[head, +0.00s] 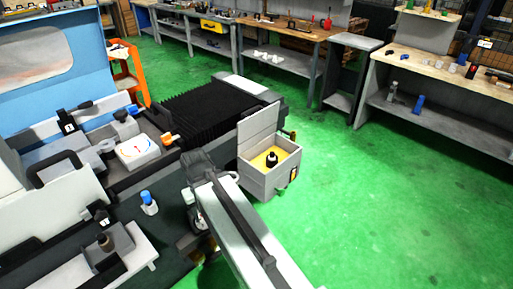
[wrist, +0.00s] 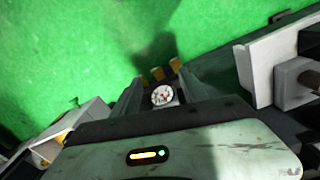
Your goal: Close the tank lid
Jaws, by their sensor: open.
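The tank (head: 264,182) is a grey box at the machine's right end in the head view. Its lid (head: 259,131) is a flat grey panel standing up, tilted back at the tank's rear edge, so the tank is open. Yellow contents and a dark knobbed part (head: 272,159) show inside. My gripper (head: 191,250) is low, left of the tank and apart from it, partly behind my arm. In the wrist view my gripper (wrist: 158,73) has its fingers apart with orange tips pointing at green floor. A grey piece with yellow (wrist: 56,142) at lower left may be the tank.
The machine bed with black bellows (head: 205,105) lies behind and left of the tank. A blue-capped bottle (head: 149,203) stands on the machine. A grey block (wrist: 280,65) is right of my gripper. Green floor (head: 375,200) right of the tank is clear; workbenches (head: 450,85) stand beyond.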

